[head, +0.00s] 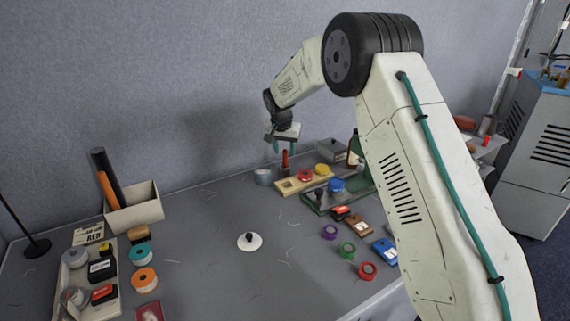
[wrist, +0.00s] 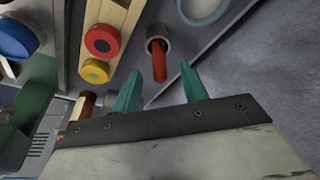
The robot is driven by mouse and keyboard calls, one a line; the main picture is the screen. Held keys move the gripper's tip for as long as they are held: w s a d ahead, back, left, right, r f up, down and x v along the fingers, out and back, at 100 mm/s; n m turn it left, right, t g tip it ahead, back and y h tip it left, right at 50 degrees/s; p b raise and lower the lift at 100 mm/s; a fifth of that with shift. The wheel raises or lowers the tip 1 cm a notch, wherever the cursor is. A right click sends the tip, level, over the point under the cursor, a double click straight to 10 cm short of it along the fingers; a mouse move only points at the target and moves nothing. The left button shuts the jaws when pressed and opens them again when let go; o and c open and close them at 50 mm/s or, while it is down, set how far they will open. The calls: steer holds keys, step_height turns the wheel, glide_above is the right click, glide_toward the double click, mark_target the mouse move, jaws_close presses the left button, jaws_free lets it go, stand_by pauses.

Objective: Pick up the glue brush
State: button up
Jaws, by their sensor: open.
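An upright red handle (head: 285,158), which looks like the glue brush, stands at the back of the table. In the wrist view the red handle (wrist: 159,62) rises from a small round grey holder (wrist: 158,41). Its lower end is hidden inside the holder. My gripper (head: 285,149) is above the back of the table, near the top of the handle. In the wrist view its two teal fingers (wrist: 160,72) are apart, with the handle's end showing between them in the picture. Nothing is held. I cannot tell the exact height gap.
A grey tin (head: 263,176) stands left of the handle. A wooden strip (head: 289,187) with red and yellow lids lies in front, with a blue lid (head: 336,185) to its right. A brown bottle (head: 353,150) and grey box (head: 331,151) stand right. The table's middle is mostly clear.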

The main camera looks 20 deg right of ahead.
mark_target(285, 156)
steer(key=x, duration=0.4)
steer(key=shift+w+f, duration=0.15)
steer(key=shift+f, duration=0.05)
jaws_close()
steer(key=shift+r, duration=0.1)
step_height(285, 156, up, 10)
steer(key=shift+f, duration=0.1)
